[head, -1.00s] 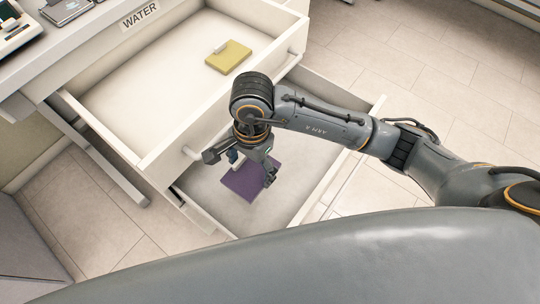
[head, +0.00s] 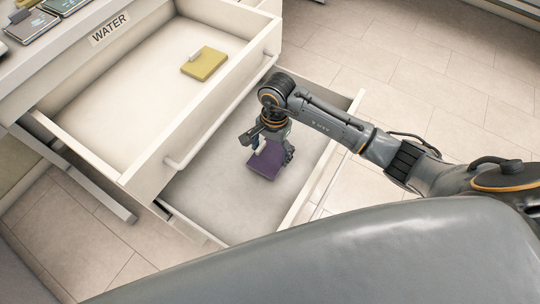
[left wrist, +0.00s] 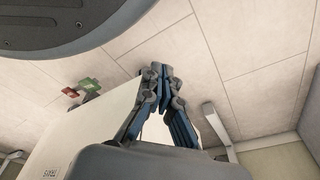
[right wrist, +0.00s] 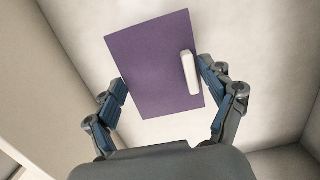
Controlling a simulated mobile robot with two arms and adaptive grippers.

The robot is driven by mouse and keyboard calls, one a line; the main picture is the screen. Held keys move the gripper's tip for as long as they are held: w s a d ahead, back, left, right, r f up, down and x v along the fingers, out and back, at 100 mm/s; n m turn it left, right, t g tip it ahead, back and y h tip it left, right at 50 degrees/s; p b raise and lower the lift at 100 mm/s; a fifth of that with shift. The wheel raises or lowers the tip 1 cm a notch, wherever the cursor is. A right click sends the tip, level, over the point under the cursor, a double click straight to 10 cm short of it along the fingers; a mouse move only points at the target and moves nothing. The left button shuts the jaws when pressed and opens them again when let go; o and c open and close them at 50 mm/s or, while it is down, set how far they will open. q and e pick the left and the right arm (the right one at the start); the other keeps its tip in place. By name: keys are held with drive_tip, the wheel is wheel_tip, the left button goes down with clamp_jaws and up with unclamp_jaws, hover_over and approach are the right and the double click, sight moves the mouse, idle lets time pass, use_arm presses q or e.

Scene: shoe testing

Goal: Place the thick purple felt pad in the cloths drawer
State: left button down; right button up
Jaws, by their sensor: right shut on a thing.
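The purple felt pad (head: 266,161) with a white tab is in or just over the lower open drawer (head: 205,208) in the head view. My right gripper (head: 270,152) is above it, pointing down. In the right wrist view the pad (right wrist: 155,65) lies between the fingers of my right gripper (right wrist: 162,80), which are closed on its opposite edges. I cannot tell whether the pad touches the drawer floor. No label shows on the lower drawer. My left gripper (left wrist: 160,72) shows only in the left wrist view, its fingertips together with nothing seen between them.
The upper drawer (head: 110,125), open above the lower one, holds a yellow pad (head: 204,63) with a white tab. A WATER label (head: 109,28) is on the counter edge above it. The upper drawer's front and handle (head: 222,122) stand close left of my right gripper.

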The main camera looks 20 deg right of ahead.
sight(273, 152)
wheel_tip(273, 152, down, 3)
drive_tip(key=shift+a+r, duration=0.1)
drive_tip(key=shift+r, duration=0.05)
use_arm(q)
drive_tip(key=shift+w+r, duration=0.25)
drive_tip(key=shift+r, duration=0.05)
use_arm(e)
drive_tip(key=o, duration=1)
drive_tip(key=shift+s, duration=0.1)
use_arm(q)
drive_tip(key=shift+w+d+r, duration=0.1)
drive_tip(key=shift+w+r, duration=0.25)
use_arm(e)
drive_tip(key=shift+o, duration=0.2)
use_arm(q)
drive_tip(key=shift+s+f, duration=0.1)
drive_tip(key=shift+s, duration=0.05)
drive_tip(key=s+f, duration=0.2)
drive_tip(key=s+f+p, duration=0.1)
drive_tip(key=shift+a, duration=0.25)
use_arm(e)
wheel_tip(273, 152, up, 12)
drive_tip(key=d, duration=0.1)
drive_tip(key=shift+w, duration=0.45)
